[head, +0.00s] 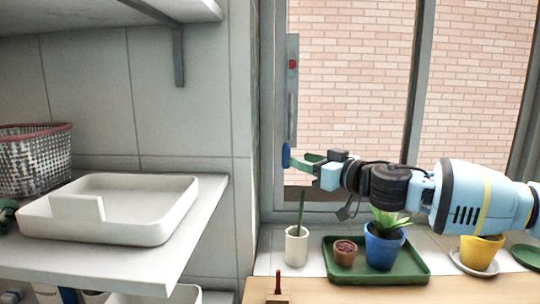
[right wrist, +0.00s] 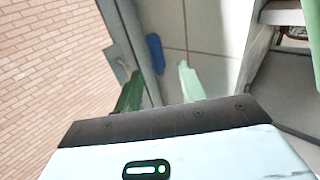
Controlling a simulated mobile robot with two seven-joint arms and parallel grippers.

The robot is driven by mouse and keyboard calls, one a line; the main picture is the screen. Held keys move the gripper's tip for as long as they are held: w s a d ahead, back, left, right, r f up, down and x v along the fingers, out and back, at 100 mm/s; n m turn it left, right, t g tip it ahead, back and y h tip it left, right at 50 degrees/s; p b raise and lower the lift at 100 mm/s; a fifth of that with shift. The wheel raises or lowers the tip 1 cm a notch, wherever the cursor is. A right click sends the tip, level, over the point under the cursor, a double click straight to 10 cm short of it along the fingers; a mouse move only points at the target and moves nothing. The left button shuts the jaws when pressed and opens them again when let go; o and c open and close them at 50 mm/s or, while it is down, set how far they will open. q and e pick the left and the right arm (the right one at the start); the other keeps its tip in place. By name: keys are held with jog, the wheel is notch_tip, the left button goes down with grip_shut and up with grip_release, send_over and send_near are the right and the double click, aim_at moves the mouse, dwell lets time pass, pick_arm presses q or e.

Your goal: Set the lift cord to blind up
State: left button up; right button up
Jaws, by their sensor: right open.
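A blue pull (head: 286,156) hangs at the lower end of a narrow grey strip (head: 292,90) on the left side of the window frame. The strip has a red mark near its top. The thin cord itself is too small to make out. My right gripper (head: 298,162) reaches in from the right with its green fingers open, close beside the blue pull. In the right wrist view the blue pull (right wrist: 155,55) shows in the gap between the two fingertips, beyond them. I cannot tell whether a finger touches it. My left gripper is not in view.
Below my right arm, a green tray (head: 395,275) holds a blue plant pot (head: 384,245) and a small brown pot (head: 344,253). A white pot (head: 296,246) with a tall stem stands below the gripper. A yellow pot (head: 481,253) is at right; a white basin (head: 110,215) is at left.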

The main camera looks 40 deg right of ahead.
aim_at(286, 157)
jog(key=shift+h, duration=0.4)
jog(key=w+b, duration=0.1)
jog(key=w, duration=0.1)
jog(key=w+b, duration=0.1)
jog(key=w, duration=0.1)
jog(key=w+f+b, duration=0.1)
jog(key=w, duration=0.1)
jog(key=shift+w, duration=0.35)
jog(key=shift+w+a+r+b, duration=0.1)
jog(key=shift+w+r+b, duration=0.1)
jog(key=shift+b, duration=0.15)
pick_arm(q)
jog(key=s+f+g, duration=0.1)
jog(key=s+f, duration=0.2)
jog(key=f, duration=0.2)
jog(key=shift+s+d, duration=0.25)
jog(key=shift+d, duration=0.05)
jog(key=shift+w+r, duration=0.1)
pick_arm(e)
jog(key=shift+r, duration=0.1)
